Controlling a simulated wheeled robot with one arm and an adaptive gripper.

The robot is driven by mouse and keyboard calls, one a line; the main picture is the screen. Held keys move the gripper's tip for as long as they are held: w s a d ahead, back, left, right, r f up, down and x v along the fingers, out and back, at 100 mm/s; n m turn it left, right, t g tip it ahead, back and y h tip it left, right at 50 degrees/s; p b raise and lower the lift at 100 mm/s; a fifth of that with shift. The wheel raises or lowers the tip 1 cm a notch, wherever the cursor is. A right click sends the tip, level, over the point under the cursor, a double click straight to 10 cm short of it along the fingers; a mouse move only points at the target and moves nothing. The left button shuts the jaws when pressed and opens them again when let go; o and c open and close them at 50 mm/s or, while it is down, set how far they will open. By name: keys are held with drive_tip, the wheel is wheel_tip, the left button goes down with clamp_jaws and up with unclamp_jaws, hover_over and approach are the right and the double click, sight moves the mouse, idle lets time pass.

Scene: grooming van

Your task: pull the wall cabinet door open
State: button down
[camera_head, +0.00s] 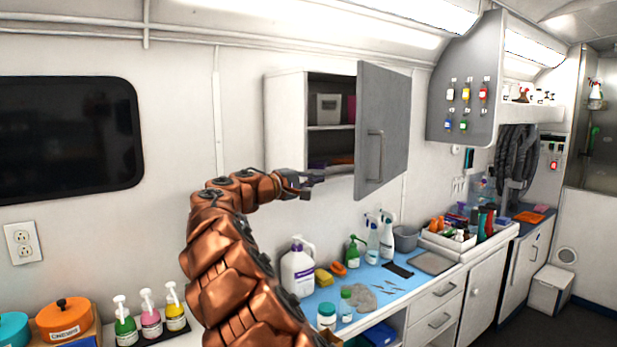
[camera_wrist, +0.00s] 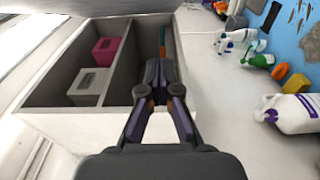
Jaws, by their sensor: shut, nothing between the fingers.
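The wall cabinet (camera_head: 287,125) is white and hangs on the wall in the middle of the head view. Its grey door (camera_head: 395,110) stands wide open, swung out on the right side, with the bar handle (camera_head: 375,157) on its face. My gripper (camera_head: 318,178) is shut and empty. It is at the cabinet's lower front, left of the door and apart from the handle. In the wrist view my closed fingers (camera_wrist: 160,75) point at the open cabinet interior (camera_wrist: 122,70), partly covering the lower compartment. The door seems to show as a grey band (camera_wrist: 200,12) along the top.
A white bin (camera_head: 328,108) and a pink bin (camera_wrist: 107,50) stand on the cabinet's upper shelf. Below is a blue-topped counter (camera_head: 385,278) with a large white jug (camera_head: 297,270), spray bottles and tools. A grey cabinet (camera_head: 462,85) with hanging bottles is further right.

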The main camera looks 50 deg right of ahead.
drive_tip(key=s+d+p, duration=0.2)
drive_tip(key=s+d, duration=0.2)
drive_tip(key=d, duration=0.1)
drive_tip(key=shift+s, duration=0.35)
idle(0.5)
